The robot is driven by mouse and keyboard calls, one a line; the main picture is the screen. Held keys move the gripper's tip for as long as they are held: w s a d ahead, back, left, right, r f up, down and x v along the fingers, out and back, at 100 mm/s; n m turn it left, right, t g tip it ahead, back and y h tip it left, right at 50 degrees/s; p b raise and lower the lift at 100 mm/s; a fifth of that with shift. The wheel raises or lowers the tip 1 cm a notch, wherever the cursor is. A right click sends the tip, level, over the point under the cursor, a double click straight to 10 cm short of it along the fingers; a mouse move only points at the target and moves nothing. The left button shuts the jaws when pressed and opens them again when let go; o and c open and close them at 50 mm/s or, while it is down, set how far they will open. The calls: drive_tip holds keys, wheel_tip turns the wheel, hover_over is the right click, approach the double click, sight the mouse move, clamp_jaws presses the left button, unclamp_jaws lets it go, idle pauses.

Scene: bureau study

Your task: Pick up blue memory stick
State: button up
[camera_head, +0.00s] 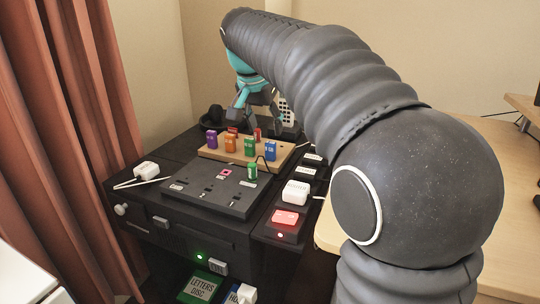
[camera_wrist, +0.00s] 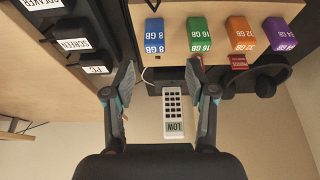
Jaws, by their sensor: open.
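The blue memory stick (camera_head: 270,151) stands upright at the right end of a row on the light wooden block (camera_head: 222,155). In the wrist view the blue stick (camera_wrist: 154,36), marked 8 GB, shows at the top, beyond and between the fingertips. My gripper (camera_wrist: 159,80) is open and empty, its two fingers spread apart. In the head view my gripper (camera_head: 256,103) hangs above and behind the block, partly hidden by my arm. It is not touching the stick.
Beside the blue stick stand green (camera_wrist: 199,35), orange (camera_wrist: 240,34) and purple (camera_wrist: 279,36) sticks.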

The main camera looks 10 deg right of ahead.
sight(270, 143)
drive_tip(key=shift+s+b+x, duration=0.25)
drive_tip(key=shift+b+x, duration=0.15)
drive_tip(key=shift+x, duration=1.35)
drive_tip(key=shift+s+b+x, duration=0.2)
drive_tip(key=shift+b+x, duration=0.15)
drive_tip(key=shift+x, duration=1.4)
drive_tip(key=shift+d, duration=0.15)
drive_tip(key=c, duration=1)
